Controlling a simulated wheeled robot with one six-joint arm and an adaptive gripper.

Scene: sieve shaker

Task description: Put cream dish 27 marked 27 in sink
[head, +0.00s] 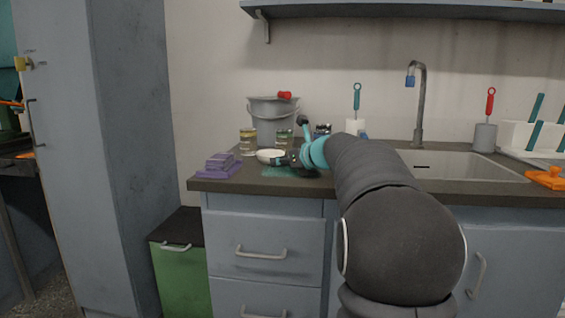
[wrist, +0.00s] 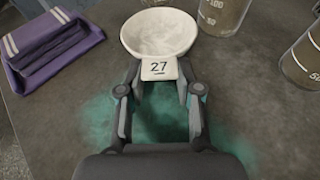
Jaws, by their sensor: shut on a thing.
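The cream dish 27 (wrist: 158,33) is a shallow round bowl with a square tab marked 27 (wrist: 159,68), seen at the top middle of the wrist view. My gripper (wrist: 158,90) is shut on the dish's tab, one finger at each side. In the head view the dish (head: 270,156) is at the left end of the counter, with my gripper (head: 287,158) at its right side. Whether it touches the counter I cannot tell. The sink (head: 460,166) is a pale basin in the counter to the right, partly hidden by my arm.
A folded purple cloth (wrist: 55,45) lies left of the dish. Glass beakers (wrist: 222,14) stand close behind and right of it. A grey bucket (head: 272,122) stands behind. The faucet (head: 420,100) rises behind the sink. A green stain (wrist: 95,120) marks the counter below my gripper.

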